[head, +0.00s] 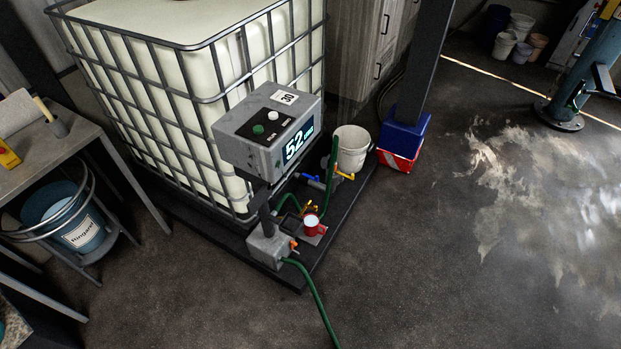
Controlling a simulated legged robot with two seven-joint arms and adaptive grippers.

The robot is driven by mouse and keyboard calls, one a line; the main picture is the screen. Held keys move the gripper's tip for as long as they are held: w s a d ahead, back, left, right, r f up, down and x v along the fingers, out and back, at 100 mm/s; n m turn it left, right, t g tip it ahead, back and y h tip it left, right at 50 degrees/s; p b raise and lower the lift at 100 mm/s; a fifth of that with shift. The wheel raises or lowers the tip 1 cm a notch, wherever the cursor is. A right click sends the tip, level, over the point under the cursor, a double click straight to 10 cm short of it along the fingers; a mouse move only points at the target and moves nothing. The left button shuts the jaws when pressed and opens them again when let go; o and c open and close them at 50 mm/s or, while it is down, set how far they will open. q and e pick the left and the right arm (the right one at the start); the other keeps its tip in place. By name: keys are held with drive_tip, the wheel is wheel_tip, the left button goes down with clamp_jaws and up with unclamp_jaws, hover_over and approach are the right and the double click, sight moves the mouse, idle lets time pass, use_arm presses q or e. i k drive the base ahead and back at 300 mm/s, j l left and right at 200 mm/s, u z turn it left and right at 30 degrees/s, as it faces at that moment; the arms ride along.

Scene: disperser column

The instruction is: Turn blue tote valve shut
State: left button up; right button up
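A small blue valve handle (311,177) shows at the front lower corner of the caged white tote (170,75). A yellow handle (344,175) is just to its right, on the same pipework. The blue handle is small here, and I cannot tell its exact angle against the pipe. A grey control box (262,150) with a lit display reading 52 stands in front of the tote and hides part of the cage. Neither of my grippers is in view.
A white bucket (350,150) stands behind the valves. A blue and red post base (403,138) is to the right. The floor (450,260) there is open.

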sight(316, 180)
drive_tip(key=i+l, duration=0.85)
drive_tip(key=i+z, duration=0.05)
drive_tip(key=i, duration=0.05)
